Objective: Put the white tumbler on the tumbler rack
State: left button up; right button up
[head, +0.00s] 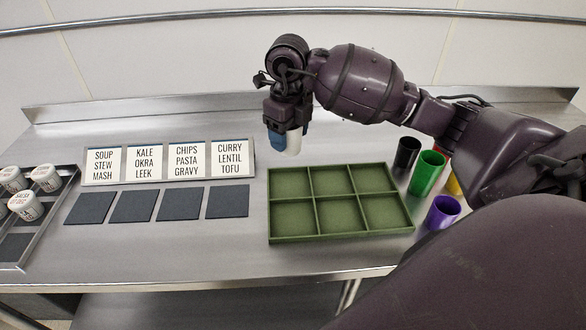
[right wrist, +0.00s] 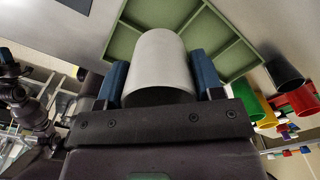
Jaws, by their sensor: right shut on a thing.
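The white tumbler (head: 293,142) is held in my right gripper (head: 287,136), just beyond the back left of the green rack and above the counter. In the right wrist view the white tumbler (right wrist: 160,62) sits between the two blue fingers, which touch its sides. The tumbler rack (head: 340,236) is a green tray with two rows of square compartments, all empty. The rack (right wrist: 128,40) also shows behind the tumbler in the right wrist view, partly hidden by it. My left gripper is in neither view.
Black (head: 407,152), green (head: 427,172) and purple (head: 442,211) tumblers stand right of the rack, with red and yellow ones partly hidden by my right arm. Menu signs (head: 168,162) and dark square mats (head: 181,204) lie left. A tray (head: 40,229) holds several labelled white pots.

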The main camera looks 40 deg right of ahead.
notch_tip(320, 180, down, 7)
jog(key=shift+r, duration=0.2)
jog(key=shift+f, duration=0.7)
notch_tip(320, 180, down, 3)
jog(key=shift+f, duration=0.1)
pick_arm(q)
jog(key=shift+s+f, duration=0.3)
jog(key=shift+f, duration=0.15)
pick_arm(e)
jog(key=shift+f, duration=0.25)
jog(key=shift+f+b, duration=0.15)
jog(key=shift+b, duration=0.15)
jog(key=o, duration=0.9)
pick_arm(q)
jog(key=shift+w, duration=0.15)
